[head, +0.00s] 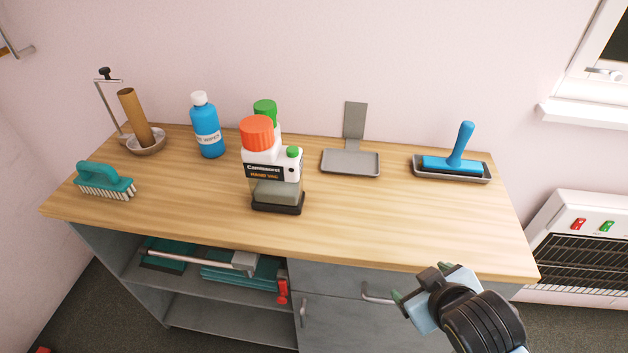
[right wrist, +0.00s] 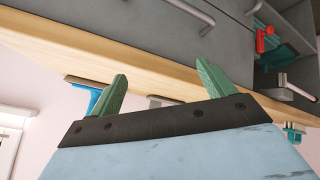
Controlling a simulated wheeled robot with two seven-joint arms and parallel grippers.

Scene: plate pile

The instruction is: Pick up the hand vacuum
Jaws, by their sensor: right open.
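The hand vacuum (head: 272,172) stands upright near the middle of the wooden counter. It has an orange top, a white body with a black label, a green button, a greyish clear lower part and a black base. My right gripper (head: 421,281) is open and empty in front of the counter's front edge, to the right of and lower in the picture than the vacuum. Its green fingers (right wrist: 162,72) are spread apart in the right wrist view, with the counter edge beyond them. I cannot make out the vacuum in that view. My left gripper is not in view.
A green-capped bottle (head: 265,107) stands close behind the vacuum. A blue bottle (head: 208,132) and a teal brush (head: 104,181) are to the left. A grey tray (head: 351,168) and a blue-handled tool (head: 455,157) are to the right. The counter's (head: 400,225) front right is clear.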

